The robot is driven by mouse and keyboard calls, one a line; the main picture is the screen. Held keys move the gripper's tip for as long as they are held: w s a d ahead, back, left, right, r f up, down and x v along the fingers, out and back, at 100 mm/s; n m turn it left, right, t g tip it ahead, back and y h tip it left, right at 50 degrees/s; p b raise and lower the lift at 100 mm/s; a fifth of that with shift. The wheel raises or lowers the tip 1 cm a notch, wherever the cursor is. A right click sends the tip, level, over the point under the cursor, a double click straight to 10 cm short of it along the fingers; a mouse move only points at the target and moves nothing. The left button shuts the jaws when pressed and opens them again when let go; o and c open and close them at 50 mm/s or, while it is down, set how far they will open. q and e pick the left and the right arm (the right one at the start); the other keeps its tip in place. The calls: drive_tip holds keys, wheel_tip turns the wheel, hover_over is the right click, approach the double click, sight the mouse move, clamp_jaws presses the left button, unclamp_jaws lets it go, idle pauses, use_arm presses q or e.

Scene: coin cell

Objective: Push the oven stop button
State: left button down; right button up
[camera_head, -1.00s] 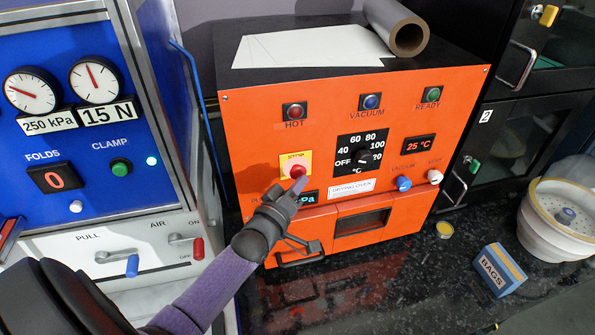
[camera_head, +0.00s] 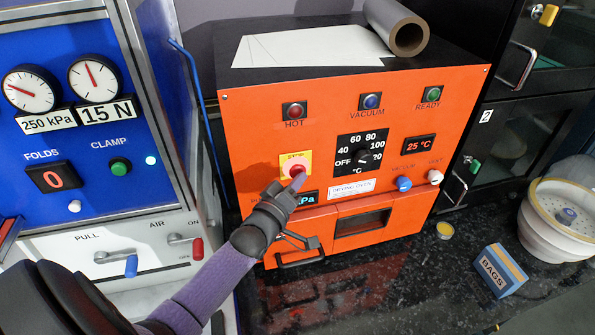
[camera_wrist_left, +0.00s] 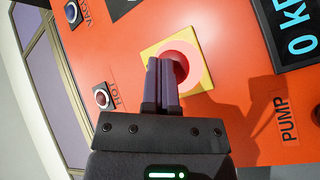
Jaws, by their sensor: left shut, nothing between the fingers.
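The orange drying oven (camera_head: 250,122) stands on the dark counter with its front panel facing me. Its red stop button (camera_head: 291,170) sits on a yellow plate at the left of the panel. The button also shows in the left wrist view (camera_wrist_left: 181,68), partly hidden behind my fingers. My left gripper (camera_head: 298,183) is shut and empty, with its fingertips in front of the button's lower edge. In the left wrist view the fingertips (camera_wrist_left: 162,62) overlap the button's left side; I cannot tell whether they touch it. My right gripper is not in view.
A blue machine (camera_head: 110,40) with gauges and levers stands at the left. The temperature dial (camera_head: 362,157) and blue and white knobs are right of the button. A bags box (camera_head: 499,271) and a white bowl (camera_head: 545,235) are on the counter at the right.

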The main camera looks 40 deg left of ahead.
use_arm(q)
drive_tip(key=shift+s+d+p, duration=0.65)
drive_tip(key=shift+d+p, duration=0.05)
drive_tip(key=s+d+p, duration=0.3)
drive_tip(key=s+d, duration=0.1)
drive_tip(key=shift+d, duration=0.3)
